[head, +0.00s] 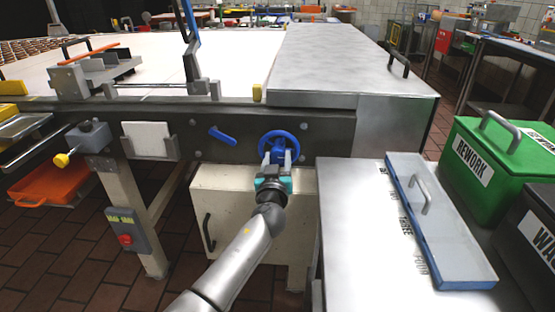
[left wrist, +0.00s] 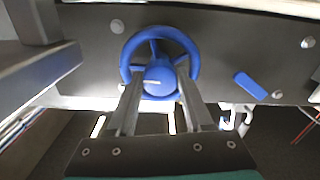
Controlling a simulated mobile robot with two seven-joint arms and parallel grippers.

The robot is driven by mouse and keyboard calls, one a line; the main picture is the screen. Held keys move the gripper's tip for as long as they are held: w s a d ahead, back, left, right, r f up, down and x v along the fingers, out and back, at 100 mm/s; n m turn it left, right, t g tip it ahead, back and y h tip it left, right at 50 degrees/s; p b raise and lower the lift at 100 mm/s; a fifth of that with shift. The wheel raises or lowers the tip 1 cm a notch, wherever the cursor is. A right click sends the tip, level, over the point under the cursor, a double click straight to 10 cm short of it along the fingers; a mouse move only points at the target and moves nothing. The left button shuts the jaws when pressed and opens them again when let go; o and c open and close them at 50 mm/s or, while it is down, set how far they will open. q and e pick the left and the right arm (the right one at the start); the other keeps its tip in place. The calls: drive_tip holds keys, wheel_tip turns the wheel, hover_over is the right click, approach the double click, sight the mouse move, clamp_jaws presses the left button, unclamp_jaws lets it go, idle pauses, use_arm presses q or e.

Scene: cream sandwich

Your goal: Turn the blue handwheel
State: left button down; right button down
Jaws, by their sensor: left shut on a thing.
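The blue handwheel (head: 279,136) is mounted on the dark side rail of the conveyor, near the middle of the head view. In the left wrist view the handwheel (left wrist: 160,72) faces me, with its round rim, spokes and hub showing. My left gripper (head: 278,157) reaches up to the wheel from below and is shut on it. In the left wrist view its two fingers (left wrist: 158,88) lie on either side of the hub and cover part of the lower rim. My right gripper is not in view.
A blue lever (head: 222,135) sits on the rail left of the wheel. A cream cabinet (head: 235,205) stands below. A steel table (head: 350,240) with a blue-edged lid (head: 455,245) and a green REWORK bin (head: 500,175) are on the right. A grey switch box (head: 128,230) is on a leg.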

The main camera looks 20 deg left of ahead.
use_arm(q)
drive_tip(key=shift+m, duration=0.6)
drive_tip(key=shift+m+b, duration=0.35)
drive_tip(key=shift+m, duration=0.55)
drive_tip(key=m, duration=1)
drive_tip(key=shift+m, duration=0.4)
drive_tip(key=m+p, duration=0.1)
drive_tip(key=m, duration=0.1)
drive_tip(key=shift+m, duration=0.4)
drive_tip(key=m, duration=0.3)
drive_tip(key=shift+r+m+p, duration=0.1)
drive_tip(key=shift+m+p, duration=0.2)
drive_tip(key=shift+p, duration=0.1)
drive_tip(key=m+p, duration=0.1)
drive_tip(key=m, duration=0.2)
drive_tip(key=shift+m, duration=0.3)
drive_tip(key=m+p, duration=0.1)
drive_tip(key=m, duration=0.1)
drive_tip(key=shift+m, duration=0.3)
drive_tip(key=shift+m+p, duration=0.45)
drive_tip(key=shift+m, duration=0.95)
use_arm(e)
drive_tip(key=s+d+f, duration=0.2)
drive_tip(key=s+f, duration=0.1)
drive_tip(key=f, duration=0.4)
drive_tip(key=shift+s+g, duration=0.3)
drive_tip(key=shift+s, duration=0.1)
